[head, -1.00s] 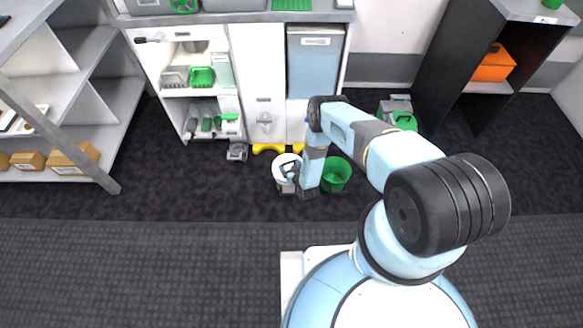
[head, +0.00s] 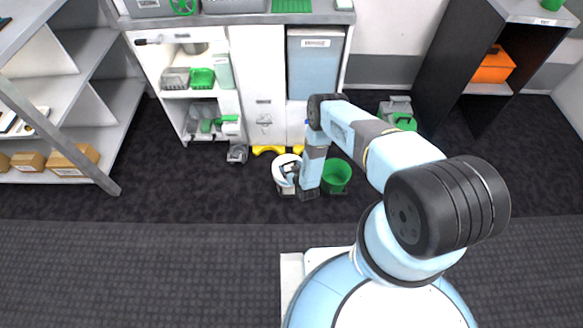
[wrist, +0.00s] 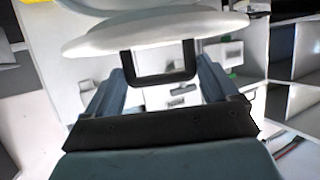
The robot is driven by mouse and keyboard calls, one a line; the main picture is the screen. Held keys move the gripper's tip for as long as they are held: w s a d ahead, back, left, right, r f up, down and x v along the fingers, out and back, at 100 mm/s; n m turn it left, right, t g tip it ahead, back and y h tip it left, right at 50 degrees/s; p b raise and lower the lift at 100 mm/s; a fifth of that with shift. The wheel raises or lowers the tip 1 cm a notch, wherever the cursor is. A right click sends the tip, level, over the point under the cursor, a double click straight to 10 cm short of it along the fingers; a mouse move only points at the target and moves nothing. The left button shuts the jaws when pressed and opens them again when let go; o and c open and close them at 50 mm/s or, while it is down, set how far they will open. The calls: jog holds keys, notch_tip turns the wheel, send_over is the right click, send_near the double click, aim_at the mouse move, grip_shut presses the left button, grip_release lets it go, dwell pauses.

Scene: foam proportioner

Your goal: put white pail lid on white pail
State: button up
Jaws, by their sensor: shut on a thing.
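The white pail (head: 285,189) stands on the dark floor in front of the cabinets, left of the green bucket. The white pail lid (head: 281,162) shows as a round white disc at the pail's top. My gripper (head: 290,174) is at the disc's near right side and partly hides it and the pail. In the wrist view the pale rim of the lid (wrist: 150,35) crosses the top, with a black U-shaped piece below it, between my fingers. My gripper is shut on the lid. I cannot tell whether the lid touches the pail's rim or is level.
A green bucket (head: 337,177) stands close to the right of my gripper. Yellow feet (head: 268,149) and a small grey object (head: 237,153) lie along the cabinet front. A grey and green case (head: 398,113) is at the back right.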

jog(key=shift+f, duration=1.2)
dwell(0.6)
jog(key=o, duration=0.8)
jog(key=shift+c, duration=0.2)
jog(key=v, duration=1.1)
dwell(0.4)
dwell(0.5)
